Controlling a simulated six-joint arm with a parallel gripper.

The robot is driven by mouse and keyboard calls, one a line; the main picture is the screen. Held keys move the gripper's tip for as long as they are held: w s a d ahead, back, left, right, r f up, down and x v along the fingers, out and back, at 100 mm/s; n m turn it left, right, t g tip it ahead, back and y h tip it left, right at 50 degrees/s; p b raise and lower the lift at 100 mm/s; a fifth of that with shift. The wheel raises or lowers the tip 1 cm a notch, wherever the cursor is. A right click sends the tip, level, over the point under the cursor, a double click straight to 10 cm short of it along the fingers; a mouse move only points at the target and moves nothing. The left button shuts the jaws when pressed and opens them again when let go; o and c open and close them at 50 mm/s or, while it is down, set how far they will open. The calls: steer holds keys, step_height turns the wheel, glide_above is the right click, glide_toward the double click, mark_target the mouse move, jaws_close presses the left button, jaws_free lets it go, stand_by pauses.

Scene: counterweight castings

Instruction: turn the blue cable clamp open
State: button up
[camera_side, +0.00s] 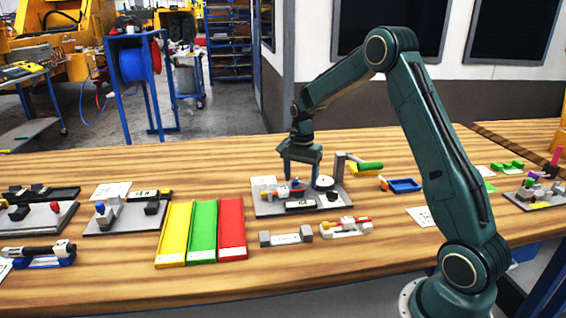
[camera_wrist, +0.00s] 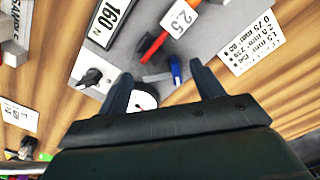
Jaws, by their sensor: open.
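The blue cable clamp (camera_wrist: 175,68) is a small upright blue lever on a grey fixture plate (camera_wrist: 208,38). In the wrist view it stands between my fingertips, closer to the right one, with no clear contact. A red lever (camera_wrist: 153,46) with a white "2.5" tag lies just beside it. My gripper (camera_wrist: 160,71) is open and empty, pointing down over the plate. In the side view my gripper (camera_side: 301,176) is low above the same plate (camera_side: 268,210), and the small clamp is partly hidden by the fingers there.
Yellow, green and red ramps (camera_side: 203,230) lie left.

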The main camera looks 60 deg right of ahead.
steer(key=shift+f, duration=0.45)
steer(key=c, duration=1)
steer(key=shift+d+n, duration=0.3)
steer(key=shift+n, duration=1.1)
steer(key=o, duration=1)
